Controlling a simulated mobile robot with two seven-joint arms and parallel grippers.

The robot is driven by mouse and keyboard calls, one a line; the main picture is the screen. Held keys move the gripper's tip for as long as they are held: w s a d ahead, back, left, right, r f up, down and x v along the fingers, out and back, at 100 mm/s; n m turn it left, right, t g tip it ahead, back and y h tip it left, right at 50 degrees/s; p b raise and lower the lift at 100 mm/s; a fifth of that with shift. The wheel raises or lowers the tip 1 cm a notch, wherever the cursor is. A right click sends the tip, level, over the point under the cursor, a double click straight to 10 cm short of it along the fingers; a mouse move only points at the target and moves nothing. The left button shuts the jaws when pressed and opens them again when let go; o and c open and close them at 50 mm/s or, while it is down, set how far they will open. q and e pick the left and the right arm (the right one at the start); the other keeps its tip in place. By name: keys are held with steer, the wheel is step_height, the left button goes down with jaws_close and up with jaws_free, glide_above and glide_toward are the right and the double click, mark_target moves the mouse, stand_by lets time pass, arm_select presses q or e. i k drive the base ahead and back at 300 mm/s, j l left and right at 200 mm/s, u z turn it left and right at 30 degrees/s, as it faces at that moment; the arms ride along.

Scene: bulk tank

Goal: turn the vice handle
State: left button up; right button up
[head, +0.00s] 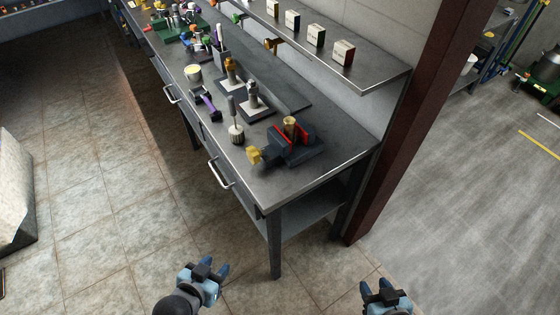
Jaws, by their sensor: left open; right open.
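The vice (298,146) is dark grey with red parts and stands near the right end of the metal workbench (308,183). A brass-coloured piece (290,124) stands up at the vice's top. My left gripper (207,270) is open and empty, in front of the bench and well below the vice in the picture. My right gripper (385,288) is open and empty at the bottom right, apart from the bench.
A brush-like tool (237,134) stands just left of the vice, with a purple tool (208,104) farther left. A shelf (375,72) with several small boxes hangs above. A reddish-brown post (405,125) rises at the bench's right end. The floor in front is clear.

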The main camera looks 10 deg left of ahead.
mark_target(254, 154)
steer(key=j+z, duration=0.15)
steer(key=z, duration=0.25)
steer(key=k+j+z, duration=0.1)
steer(key=z, duration=0.3)
steer(key=j+z, duration=0.1)
steer(key=z, duration=0.3)
steer(key=k+z, duration=0.15)
steer(key=z, duration=0.25)
steer(key=k+j+z, duration=0.1)
steer(key=z, duration=0.3)
steer(key=k+j+z, duration=0.1)
steer(key=z, duration=0.3)
steer(key=k+j+z, duration=0.1)
steer(key=z, duration=0.3)
steer(key=k+z, duration=0.1)
steer(key=z, duration=0.3)
steer(key=k+j+z, duration=0.15)
steer(key=z, duration=0.2)
steer(key=k+z, duration=0.35)
steer(key=k+j+z, duration=0.1)
steer(key=k+z, duration=0.25)
steer(key=k+j+u, duration=0.25)
steer(key=k, duration=0.2)
steer(key=k+j+u, duration=0.3)
steer(key=k, duration=0.15)
steer(key=k+j+u, duration=0.85)
steer(key=j, duration=0.35)
